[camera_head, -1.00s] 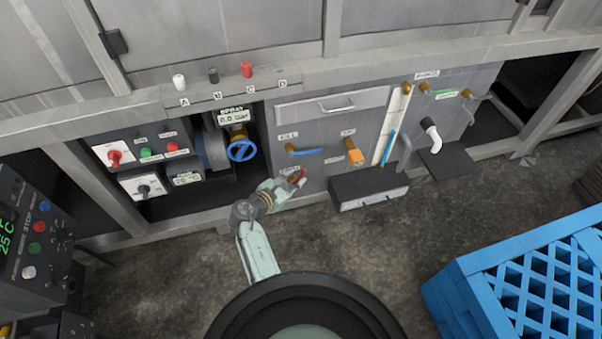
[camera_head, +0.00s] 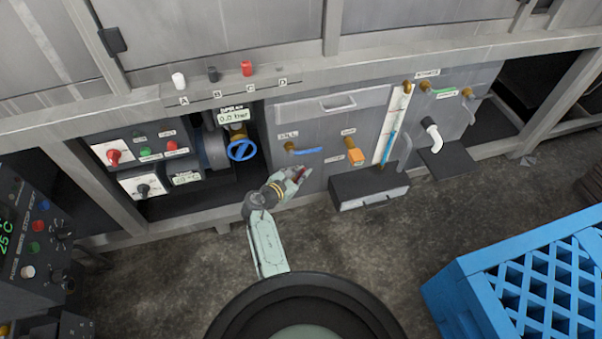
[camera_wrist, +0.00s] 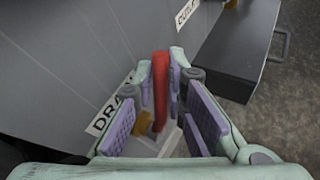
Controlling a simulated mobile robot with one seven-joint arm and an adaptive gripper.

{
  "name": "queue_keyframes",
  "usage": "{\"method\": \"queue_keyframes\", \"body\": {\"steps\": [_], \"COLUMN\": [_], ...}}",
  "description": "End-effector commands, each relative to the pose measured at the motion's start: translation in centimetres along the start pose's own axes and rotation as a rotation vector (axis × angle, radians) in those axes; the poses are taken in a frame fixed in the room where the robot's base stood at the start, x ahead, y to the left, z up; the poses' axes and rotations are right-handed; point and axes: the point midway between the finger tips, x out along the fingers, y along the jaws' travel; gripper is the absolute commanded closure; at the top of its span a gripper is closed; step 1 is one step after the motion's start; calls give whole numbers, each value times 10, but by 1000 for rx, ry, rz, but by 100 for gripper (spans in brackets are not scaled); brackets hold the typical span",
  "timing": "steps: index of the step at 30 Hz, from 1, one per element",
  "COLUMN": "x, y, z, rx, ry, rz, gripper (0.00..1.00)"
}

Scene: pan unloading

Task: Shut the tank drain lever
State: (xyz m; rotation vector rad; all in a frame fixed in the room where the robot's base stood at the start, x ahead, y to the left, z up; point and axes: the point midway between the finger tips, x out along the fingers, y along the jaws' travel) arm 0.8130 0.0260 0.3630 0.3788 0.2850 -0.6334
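The tank drain lever (camera_wrist: 160,88) is a red handle on a brass valve stem (camera_wrist: 146,123), low on the grey tank panel. A partly covered label reading "DRA" (camera_wrist: 108,116) is beside it. In the wrist view the red handle stands between my purple-padded fingers. My gripper (camera_wrist: 162,66) is closed in on the handle, one fingertip against or very near each side. In the head view my gripper (camera_head: 292,180) is at the lower left of the panel, and only a bit of the red lever (camera_head: 303,172) shows past the fingers.
A blue-handled valve (camera_head: 304,151) and an orange one (camera_head: 355,156) are just above. A dark box (camera_head: 368,190) juts from the panel to the right of my gripper. A blue crate (camera_head: 455,290) stands at the lower right. Open floor lies between.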

Motion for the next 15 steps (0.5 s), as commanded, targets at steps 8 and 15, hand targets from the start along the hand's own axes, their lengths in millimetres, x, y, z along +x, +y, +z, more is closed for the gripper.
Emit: {"method": "queue_keyframes", "body": {"steps": [8,15], "x": [0,0], "y": [0,0], "z": [0,0], "rx": [0,0], "ry": [0,0], "rz": [0,0], "gripper": [100,100]}}
